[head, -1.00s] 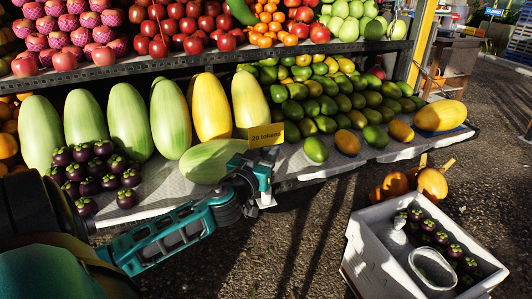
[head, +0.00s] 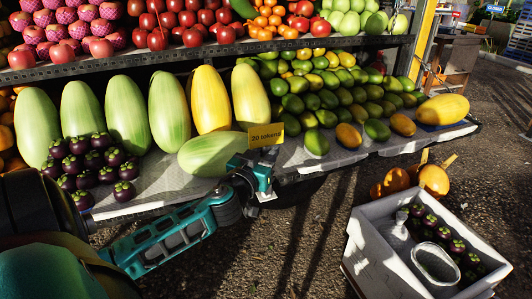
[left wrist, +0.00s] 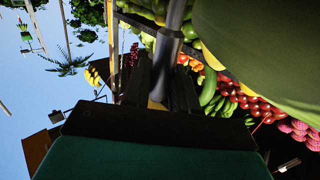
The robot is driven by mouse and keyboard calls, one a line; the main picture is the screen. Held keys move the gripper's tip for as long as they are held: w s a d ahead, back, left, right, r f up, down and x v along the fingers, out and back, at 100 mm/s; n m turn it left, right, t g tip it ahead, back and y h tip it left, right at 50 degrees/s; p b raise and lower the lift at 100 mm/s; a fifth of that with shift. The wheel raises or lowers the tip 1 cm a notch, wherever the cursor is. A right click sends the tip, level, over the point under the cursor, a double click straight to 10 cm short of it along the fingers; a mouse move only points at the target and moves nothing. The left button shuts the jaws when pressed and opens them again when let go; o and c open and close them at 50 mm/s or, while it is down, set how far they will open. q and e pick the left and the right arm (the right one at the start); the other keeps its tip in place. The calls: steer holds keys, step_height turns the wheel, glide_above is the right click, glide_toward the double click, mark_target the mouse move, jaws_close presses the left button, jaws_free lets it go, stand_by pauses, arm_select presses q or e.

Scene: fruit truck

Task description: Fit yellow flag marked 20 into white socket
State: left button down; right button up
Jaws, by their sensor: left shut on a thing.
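The yellow flag marked 20 (head: 265,135) stands roughly upright at the front edge of the fruit shelf, in front of the melons and green mangoes. My left gripper (head: 262,168) is shut on its stem, below the yellow plate. In the left wrist view a grey stem with a thicker dark collar (left wrist: 167,48) sits between the fingers. A small white piece (head: 266,197), which looks like the socket, shows just below the gripper at the shelf edge. The gripper hides most of it, so I cannot tell whether the stem is inside. My right gripper is not in view.
A pale green melon (head: 208,156) lies close behind the gripper. Mangosteens (head: 92,165) sit to the left on the shelf. A white crate (head: 375,268) with mangosteens and a clear container stands on the ground at lower right. Bare ground lies between the crate and my arm.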

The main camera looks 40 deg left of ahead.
arm_select(q)
steer(key=shift+f+b, duration=0.65)
steer(key=shift+f, duration=0.15)
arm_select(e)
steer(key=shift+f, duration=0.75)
arm_select(q)
steer(key=c, duration=0.8)
jaws_free()
steer(key=shift+r, duration=0.1)
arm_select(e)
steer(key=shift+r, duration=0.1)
arm_select(q)
steer(key=v, duration=1.3)
